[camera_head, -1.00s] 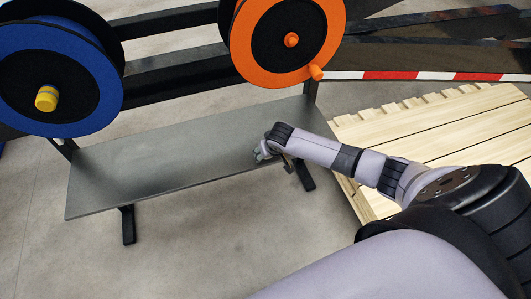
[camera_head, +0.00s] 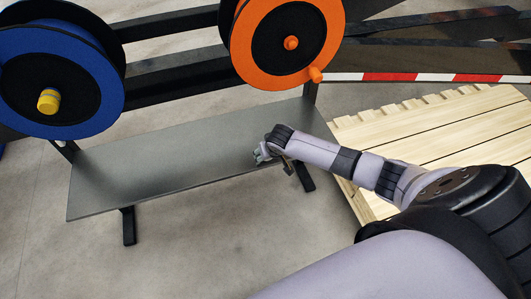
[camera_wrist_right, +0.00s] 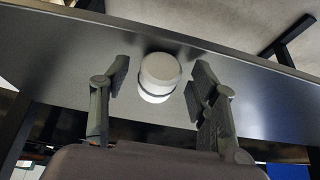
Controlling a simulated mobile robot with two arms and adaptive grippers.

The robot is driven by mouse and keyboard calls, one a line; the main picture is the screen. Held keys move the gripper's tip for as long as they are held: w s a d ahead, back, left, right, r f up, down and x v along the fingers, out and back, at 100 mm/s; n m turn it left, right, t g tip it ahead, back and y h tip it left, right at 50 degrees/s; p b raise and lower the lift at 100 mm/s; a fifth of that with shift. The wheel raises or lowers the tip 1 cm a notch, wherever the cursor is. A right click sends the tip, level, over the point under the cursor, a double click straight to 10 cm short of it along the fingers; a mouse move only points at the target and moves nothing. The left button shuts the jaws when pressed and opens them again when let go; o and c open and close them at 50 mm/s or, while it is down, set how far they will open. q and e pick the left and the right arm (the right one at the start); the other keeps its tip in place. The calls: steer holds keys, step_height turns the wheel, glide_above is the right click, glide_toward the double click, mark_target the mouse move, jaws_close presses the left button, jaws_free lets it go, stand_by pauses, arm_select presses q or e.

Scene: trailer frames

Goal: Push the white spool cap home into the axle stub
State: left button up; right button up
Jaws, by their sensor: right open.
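The white cap (camera_wrist_right: 159,76) is a short round piece with a dark band near its lower end. In the right wrist view it is between the two fingers of my right gripper (camera_head: 262,154), with gaps on both sides, against the grey shelf. The gripper is open, above the front edge of the shelf in the head view. The cap cannot be made out in the head view. I cannot tell which hub is the axle stub for it; the orange reel (camera_head: 242,45) has an orange stub (camera_head: 291,43) at its centre. My left gripper is not in view.
The grey metal shelf (camera_head: 165,160) is mostly bare. A blue reel (camera_head: 104,90) with a yellow cap (camera_head: 48,101) hangs at the left. A wooden pallet (camera_head: 440,130) lies at the right.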

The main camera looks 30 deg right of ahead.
stand_by(0.4)
steer(key=shift+p, duration=0.35)
steer(key=shift+c, duration=0.5)
steer(key=c, duration=1.2)
steer(key=shift+r, duration=0.1)
steer(key=shift+r+p, duration=1.4)
steer(key=shift+p, duration=0.55)
